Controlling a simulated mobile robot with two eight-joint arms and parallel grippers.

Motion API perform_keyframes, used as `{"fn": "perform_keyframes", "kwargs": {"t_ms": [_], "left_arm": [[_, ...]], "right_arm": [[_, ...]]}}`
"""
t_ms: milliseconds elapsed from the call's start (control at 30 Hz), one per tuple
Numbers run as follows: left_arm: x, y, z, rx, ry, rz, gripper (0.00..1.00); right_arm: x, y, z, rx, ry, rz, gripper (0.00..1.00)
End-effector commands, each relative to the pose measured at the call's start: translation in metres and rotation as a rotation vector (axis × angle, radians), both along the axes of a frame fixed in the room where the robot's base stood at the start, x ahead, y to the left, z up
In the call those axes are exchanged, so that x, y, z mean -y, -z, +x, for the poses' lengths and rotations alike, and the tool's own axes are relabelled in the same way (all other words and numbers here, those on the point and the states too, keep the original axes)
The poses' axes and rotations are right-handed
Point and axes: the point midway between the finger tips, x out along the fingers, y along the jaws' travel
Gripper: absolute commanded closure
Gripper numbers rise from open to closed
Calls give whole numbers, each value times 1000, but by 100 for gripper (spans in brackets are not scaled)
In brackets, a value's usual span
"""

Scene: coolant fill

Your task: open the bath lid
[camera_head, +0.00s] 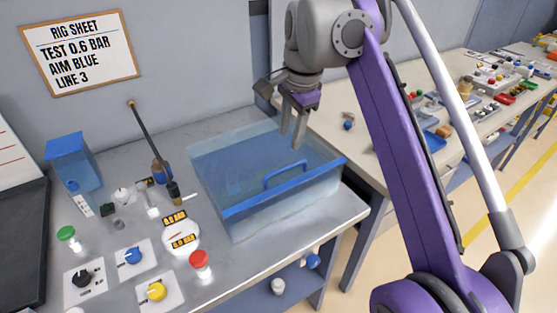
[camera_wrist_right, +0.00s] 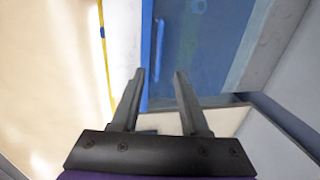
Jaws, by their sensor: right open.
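The bath is a clear, blue-tinted box (camera_head: 240,228) on the grey bench. Its see-through blue lid (camera_head: 235,165) lies flat across the top and looks closed, with a solid blue strip along the front edge. A blue bar handle (camera_head: 285,172) stands up from the lid near that edge. My right gripper (camera_head: 291,138) is open and empty, pointing down above the back right part of the bath. In the right wrist view, the open fingers (camera_wrist_right: 159,73) point toward the blue handle (camera_wrist_right: 157,48), apart from it as far as I can tell. My left gripper is not in view.
Knobs, including a yellow one (camera_head: 157,291), a red-capped jar (camera_head: 200,264) and a round gauge (camera_head: 181,238) stand left of the bath. A blue container (camera_head: 73,162) is farther left. A cluttered second table (camera_head: 390,130) stands to the right.

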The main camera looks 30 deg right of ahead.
Motion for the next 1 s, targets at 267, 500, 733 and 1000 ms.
{"fn": "perform_keyframes", "kwargs": {"t_ms": [267, 500, 733, 1000], "left_arm": [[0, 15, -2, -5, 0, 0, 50], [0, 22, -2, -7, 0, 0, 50], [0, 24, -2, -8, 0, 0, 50], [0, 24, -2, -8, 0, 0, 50]], "right_arm": [[-1, 50, 9, 0, -3, -1, 55], [-2, 87, 17, 0, -4, -1, 55], [-2, 100, 19, 1, -4, -1, 55], [-2, 100, 19, 1, -4, -1, 61]]}}
